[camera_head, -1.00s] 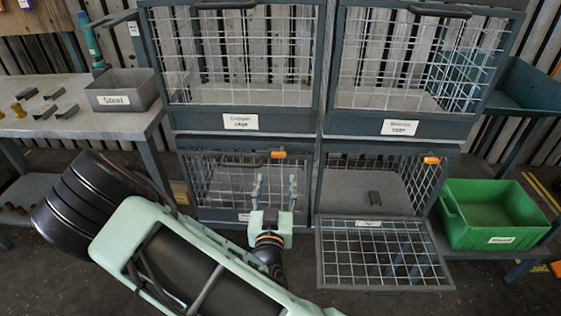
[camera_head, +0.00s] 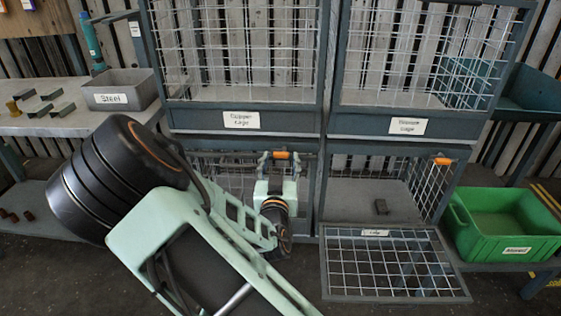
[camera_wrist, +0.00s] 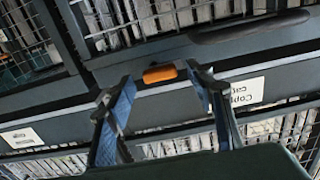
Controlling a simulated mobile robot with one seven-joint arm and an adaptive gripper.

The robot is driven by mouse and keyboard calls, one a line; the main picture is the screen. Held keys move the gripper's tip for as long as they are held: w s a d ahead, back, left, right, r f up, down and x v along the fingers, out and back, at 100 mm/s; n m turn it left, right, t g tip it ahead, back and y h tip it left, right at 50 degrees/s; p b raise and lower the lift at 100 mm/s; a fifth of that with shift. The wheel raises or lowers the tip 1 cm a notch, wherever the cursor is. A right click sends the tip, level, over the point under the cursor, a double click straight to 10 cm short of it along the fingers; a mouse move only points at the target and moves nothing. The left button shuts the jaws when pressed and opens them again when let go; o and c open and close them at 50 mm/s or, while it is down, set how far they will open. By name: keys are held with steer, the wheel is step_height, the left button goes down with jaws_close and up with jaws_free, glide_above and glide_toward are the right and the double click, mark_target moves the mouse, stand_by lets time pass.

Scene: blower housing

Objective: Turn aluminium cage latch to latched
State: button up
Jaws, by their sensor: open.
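The lower left cage (camera_head: 228,172) is closed, with an orange latch handle (camera_head: 280,155) lying roughly level at the top of its front. Its label is hidden by my arm, so I cannot read whether it is the aluminium cage. My gripper (camera_head: 277,163) is open at this latch, with one finger on each side of the orange handle. In the wrist view the orange handle (camera_wrist: 160,74) sits between the open fingertips (camera_wrist: 158,88); whether they touch it I cannot tell.
Upper cages bear labels (camera_head: 241,120). A green bin (camera_head: 505,225) stands right; a Steel bin (camera_head: 118,92) sits on the left bench.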

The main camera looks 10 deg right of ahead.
steer(key=shift+x, duration=0.8)
steer(key=c, duration=1.2)
steer(key=shift+o, duration=0.2)
